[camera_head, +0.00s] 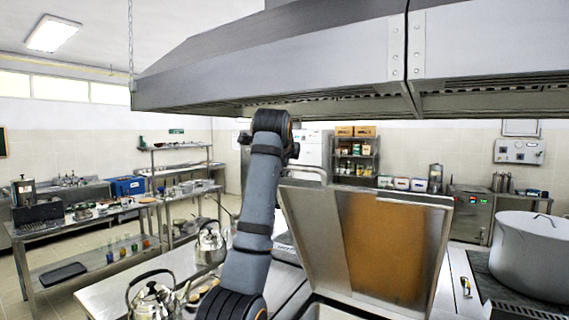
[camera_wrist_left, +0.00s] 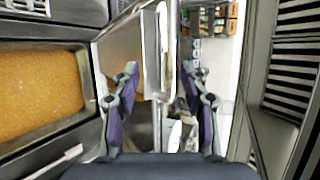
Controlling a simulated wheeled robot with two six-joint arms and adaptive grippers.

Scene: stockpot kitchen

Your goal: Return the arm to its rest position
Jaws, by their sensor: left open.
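My left arm rises through the middle of the head view, grey with black joints. Its gripper is hidden there, but the left wrist view shows my left gripper (camera_wrist_left: 160,78) open, with its two fingers wide apart and nothing gripped. The raised metal lid (camera_head: 441,235) of a cooking unit stands right of the arm in the head view. Its upright edge and bar (camera_wrist_left: 163,50) show between and beyond the fingers in the wrist view. I cannot tell how near they are. My right gripper is in neither view.
A metal hood (camera_head: 270,82) hangs close above the arm. A large lidded pot (camera_head: 528,255) stands at right. Kettles (camera_head: 153,300) stand on a steel table (camera_head: 95,297) at lower left. A pan of orange contents (camera_wrist_left: 38,92) lies left in the wrist view.

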